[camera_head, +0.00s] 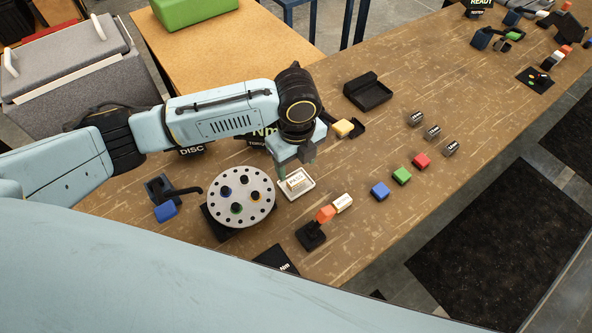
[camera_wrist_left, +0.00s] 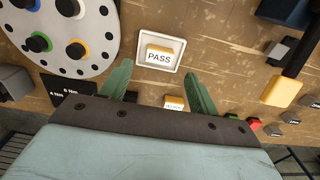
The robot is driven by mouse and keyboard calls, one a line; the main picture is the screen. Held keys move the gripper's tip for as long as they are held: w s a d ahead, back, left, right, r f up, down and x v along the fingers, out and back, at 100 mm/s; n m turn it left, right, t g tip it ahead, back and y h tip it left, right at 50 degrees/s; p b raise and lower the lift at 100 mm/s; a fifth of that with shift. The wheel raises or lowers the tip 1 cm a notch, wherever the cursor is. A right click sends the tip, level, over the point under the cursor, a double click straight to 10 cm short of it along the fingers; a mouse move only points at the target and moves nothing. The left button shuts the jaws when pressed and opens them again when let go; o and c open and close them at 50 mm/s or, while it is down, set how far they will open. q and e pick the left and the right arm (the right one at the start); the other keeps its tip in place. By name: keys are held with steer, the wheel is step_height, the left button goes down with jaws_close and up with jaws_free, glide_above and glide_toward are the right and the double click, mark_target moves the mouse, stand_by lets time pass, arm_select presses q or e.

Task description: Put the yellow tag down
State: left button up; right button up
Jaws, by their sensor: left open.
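The yellow tag (camera_head: 297,181) has a white top face and lies in a small white tray (camera_head: 309,193). In the left wrist view the tag (camera_wrist_left: 160,54) reads PASS, shows yellow sides and sits within the tray's rim (camera_wrist_left: 178,66). My left gripper (camera_head: 294,168) is open, with its green fingers by the tray. In the left wrist view the fingertips (camera_wrist_left: 160,69) are spread to either side below the tag, with nothing held between them. My right gripper is out of view.
A round disc with pegs (camera_head: 241,197) stands left of the tray. An orange block (camera_head: 325,214) on a black stand and another white-faced tag (camera_head: 343,203) are at lower right. A yellow block (camera_head: 343,128) is upper right. Blue, green and red blocks (camera_head: 402,176) lie farther right.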

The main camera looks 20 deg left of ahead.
mark_target(296, 179)
arm_select(q)
step_height(296, 179, up, 7)
steer(key=shift+f, duration=0.15)
stand_by(1.3)
